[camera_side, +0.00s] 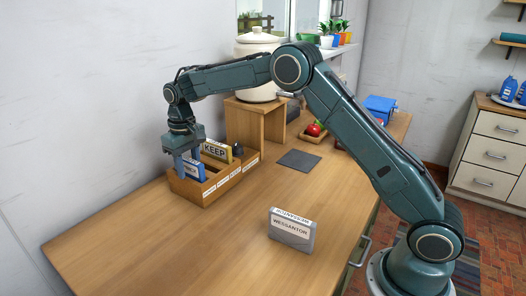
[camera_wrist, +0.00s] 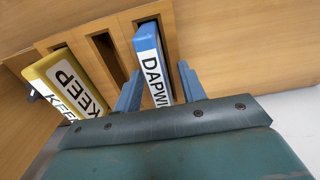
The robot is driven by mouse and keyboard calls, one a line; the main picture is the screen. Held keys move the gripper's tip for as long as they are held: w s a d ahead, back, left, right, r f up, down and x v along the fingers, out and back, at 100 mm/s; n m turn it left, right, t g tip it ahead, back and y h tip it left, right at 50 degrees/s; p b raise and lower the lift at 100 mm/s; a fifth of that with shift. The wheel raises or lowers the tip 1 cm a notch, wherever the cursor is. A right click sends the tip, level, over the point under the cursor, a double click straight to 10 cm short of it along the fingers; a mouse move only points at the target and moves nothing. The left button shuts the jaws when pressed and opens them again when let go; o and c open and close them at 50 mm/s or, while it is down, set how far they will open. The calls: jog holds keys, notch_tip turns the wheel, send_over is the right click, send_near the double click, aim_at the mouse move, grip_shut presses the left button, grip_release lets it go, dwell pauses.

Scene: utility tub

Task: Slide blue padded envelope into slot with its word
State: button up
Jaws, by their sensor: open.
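The blue padded envelope (camera_side: 193,169) stands upright in the left-end slot of the wooden slotted box (camera_side: 213,192). In the wrist view, the envelope (camera_wrist: 147,42) shows a white label starting "DAPWI", the rest hidden by my gripper. My gripper (camera_side: 182,160) is open above that end of the box. In the wrist view, the fingers of my gripper (camera_wrist: 160,88) stand on either side of the envelope, with a gap visible on the right. The box carries small white labels on its front, too small to read.
A yellow envelope marked KEEP (camera_side: 215,150) stands in the box, with an empty slot (camera_wrist: 106,52) between it and the blue one. A grey envelope marked WESSANTOR (camera_side: 292,230) stands on the table. A dark mat (camera_side: 299,160) lies behind; the table's front left is clear.

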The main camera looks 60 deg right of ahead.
jog(key=shift+f, duration=0.1)
notch_tip(320, 180, up, 14)
dwell(0.7)
jog(key=shift+s, duration=0.1)
dwell(0.5)
